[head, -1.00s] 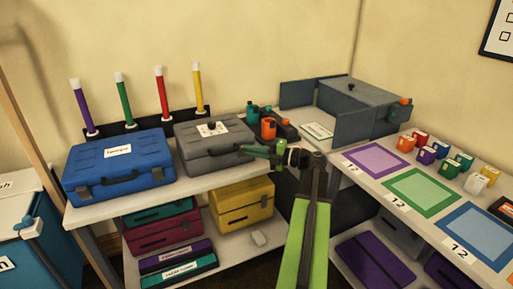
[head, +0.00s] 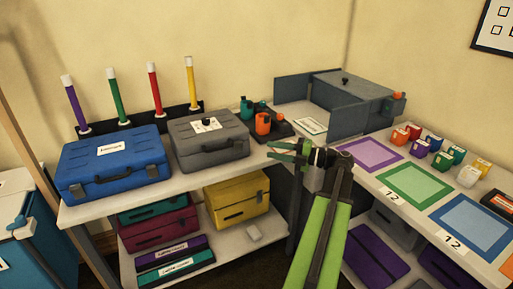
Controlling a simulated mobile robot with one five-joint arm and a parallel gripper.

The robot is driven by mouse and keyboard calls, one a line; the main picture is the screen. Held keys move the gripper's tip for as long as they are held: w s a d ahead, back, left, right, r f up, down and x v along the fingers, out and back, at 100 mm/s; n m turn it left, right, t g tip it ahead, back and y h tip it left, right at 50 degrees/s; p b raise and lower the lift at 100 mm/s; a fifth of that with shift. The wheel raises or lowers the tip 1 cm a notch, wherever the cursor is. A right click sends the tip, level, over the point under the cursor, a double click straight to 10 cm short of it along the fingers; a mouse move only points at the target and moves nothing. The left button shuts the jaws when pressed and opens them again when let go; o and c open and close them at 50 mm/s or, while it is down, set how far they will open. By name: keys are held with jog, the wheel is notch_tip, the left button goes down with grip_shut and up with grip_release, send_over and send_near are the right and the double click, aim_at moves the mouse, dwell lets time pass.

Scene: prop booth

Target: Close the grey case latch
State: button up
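The grey case (head: 196,150) stands on the shelf top beside the blue case, with its lid down. A white label with a black knob (head: 208,122) is on its lid, and a dark handle (head: 213,154) is on its front.
The blue case (head: 125,173) is on the left. Orange and teal items (head: 263,123) stand behind my gripper. A grey box with side panels (head: 352,98) is at the back. The right table holds coloured mats (head: 413,186) and small blocks (head: 421,148).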

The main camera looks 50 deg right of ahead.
jog(key=v, duration=0.6)
jog(key=shift+s, duration=0.3)
